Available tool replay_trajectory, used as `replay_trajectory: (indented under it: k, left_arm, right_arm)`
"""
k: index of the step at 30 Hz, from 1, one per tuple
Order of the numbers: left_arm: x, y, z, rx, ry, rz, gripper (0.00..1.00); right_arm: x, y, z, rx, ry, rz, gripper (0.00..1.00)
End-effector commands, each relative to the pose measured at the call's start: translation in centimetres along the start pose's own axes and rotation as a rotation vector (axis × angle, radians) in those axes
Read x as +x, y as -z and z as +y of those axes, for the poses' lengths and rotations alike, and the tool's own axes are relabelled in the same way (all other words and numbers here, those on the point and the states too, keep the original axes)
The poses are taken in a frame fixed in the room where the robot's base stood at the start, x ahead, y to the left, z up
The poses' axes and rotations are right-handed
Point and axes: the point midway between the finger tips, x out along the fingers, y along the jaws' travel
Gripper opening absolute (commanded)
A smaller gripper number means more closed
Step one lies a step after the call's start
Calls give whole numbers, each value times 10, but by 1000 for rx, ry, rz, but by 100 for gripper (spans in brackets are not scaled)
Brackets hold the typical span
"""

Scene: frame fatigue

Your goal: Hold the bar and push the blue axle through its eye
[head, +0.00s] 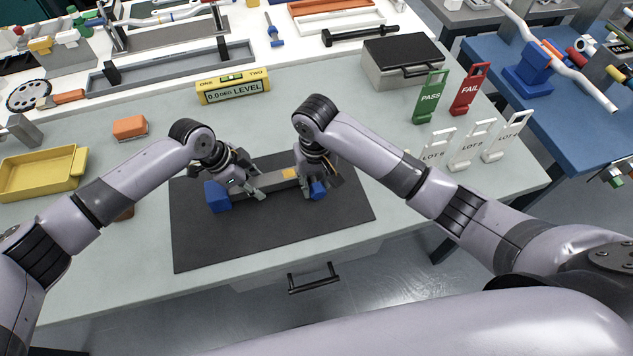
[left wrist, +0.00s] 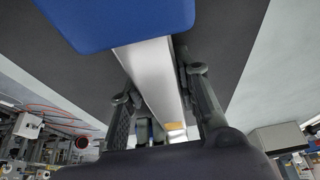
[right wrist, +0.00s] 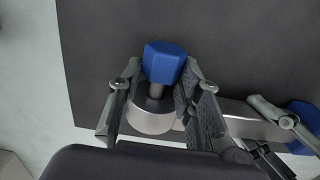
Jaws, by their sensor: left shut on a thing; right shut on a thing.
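The silver bar (head: 280,185) lies over the dark mat, with a blue block (head: 217,196) at its left end and an orange patch near its right end. My left gripper (head: 254,187) is shut on the bar near the blue block; the bar (left wrist: 150,75) runs between its fingers in the left wrist view. The blue axle (right wrist: 163,62) has a blue head and a grey shank that meets the bar's round eye (right wrist: 150,118). My right gripper (right wrist: 157,82) is shut on the axle at the eye. How deep the shank sits in the eye is hidden.
The dark mat (head: 215,250) has free room in front of the bar. A yellow level (head: 233,88) stands behind it. An orange block (head: 130,127) and yellow tray (head: 40,172) lie left; white lot tags (head: 437,148) and a green PASS tag (head: 430,97) stand right.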

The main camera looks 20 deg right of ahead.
Motion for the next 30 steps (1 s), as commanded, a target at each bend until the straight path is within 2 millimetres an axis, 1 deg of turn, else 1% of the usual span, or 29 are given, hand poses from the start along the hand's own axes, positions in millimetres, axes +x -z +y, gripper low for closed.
replay_trajectory:
  k: [1, 2, 12, 20, 23, 26, 30]
  left_arm:
    - [-2, 4, 0, 5, 0, 6, 0]
    - [-2, 4, 0, 5, -1, 7, 0]
    - [-1, 6, 2, 10, -5, 9, 0]
    - [0, 7, 4, 12, -9, 10, 0]
    - [0, 7, 4, 12, -9, 10, 0]
    - [0, 6, 5, 12, -10, 8, 0]
    - [1, 4, 5, 11, -12, 5, 0]
  right_arm:
    - [-1, 3, 0, 3, 0, 4, 12]
    - [-1, 3, 1, 3, -1, 4, 33]
    - [-1, 4, 0, 3, 2, 8, 56]
    - [-2, 4, -1, 3, 5, 11, 56]
    - [-8, 5, -2, 2, 7, 14, 56]
    - [-21, 6, -2, 3, 7, 17, 56]
    - [-51, 7, -2, 2, 8, 19, 56]
